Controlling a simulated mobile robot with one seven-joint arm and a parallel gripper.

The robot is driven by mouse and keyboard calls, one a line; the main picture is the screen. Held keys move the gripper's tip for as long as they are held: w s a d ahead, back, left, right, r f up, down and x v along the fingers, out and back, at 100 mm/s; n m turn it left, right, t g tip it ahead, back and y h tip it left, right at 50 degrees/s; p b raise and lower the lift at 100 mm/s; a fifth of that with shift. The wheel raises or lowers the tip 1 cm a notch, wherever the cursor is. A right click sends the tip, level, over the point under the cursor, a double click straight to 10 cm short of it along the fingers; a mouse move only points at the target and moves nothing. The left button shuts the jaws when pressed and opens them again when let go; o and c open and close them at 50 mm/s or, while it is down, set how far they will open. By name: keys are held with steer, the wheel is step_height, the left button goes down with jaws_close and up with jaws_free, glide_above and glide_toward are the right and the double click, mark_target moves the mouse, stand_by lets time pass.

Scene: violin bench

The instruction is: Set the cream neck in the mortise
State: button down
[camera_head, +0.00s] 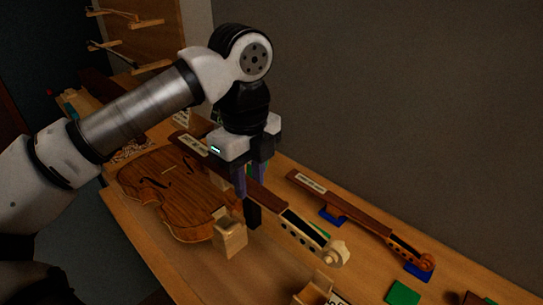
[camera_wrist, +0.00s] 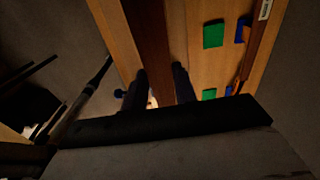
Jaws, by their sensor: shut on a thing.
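The cream neck, with a pale scroll (camera_head: 336,254) and a dark fingerboard (camera_head: 272,198), is held level by my gripper (camera_head: 252,182), fingers on either side of the fingerboard. In the wrist view the dark fingerboard (camera_wrist: 150,40) runs between the fingers of my gripper (camera_wrist: 160,88). The brown violin body (camera_head: 165,205) lies flat on the bench to the left. The neck is above and along its right side; part of the body is hidden behind the fingerboard. The mortise cannot be made out clearly.
A notched wooden block (camera_head: 229,238) stands at the body's near end, close to the neck. A brown neck (camera_head: 350,213) rests on blue supports (camera_head: 417,271) to the right. A green block (camera_head: 402,294) and another wooden holder (camera_head: 313,291) are nearer. A wall closes off the back.

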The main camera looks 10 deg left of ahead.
steer(key=shift+s+a+f, duration=0.1)
steer(key=shift+s+a, duration=0.15)
steer(key=shift+a, duration=0.3)
steer(key=shift+b, duration=0.3)
step_height(320, 180, down, 6)
steer(key=b, duration=0.5)
steer(key=shift+r, duration=0.25)
steer(key=shift+f+b, duration=0.15)
steer(key=shift+b, duration=0.55)
stand_by(0.8)
steer(key=shift+f+b, duration=1.5)
steer(key=shift+f+b, duration=0.25)
steer(key=shift+b, duration=0.15)
stand_by(0.5)
steer(key=shift+f+b, duration=1.05)
steer(key=shift+f, duration=0.1)
stand_by(0.3)
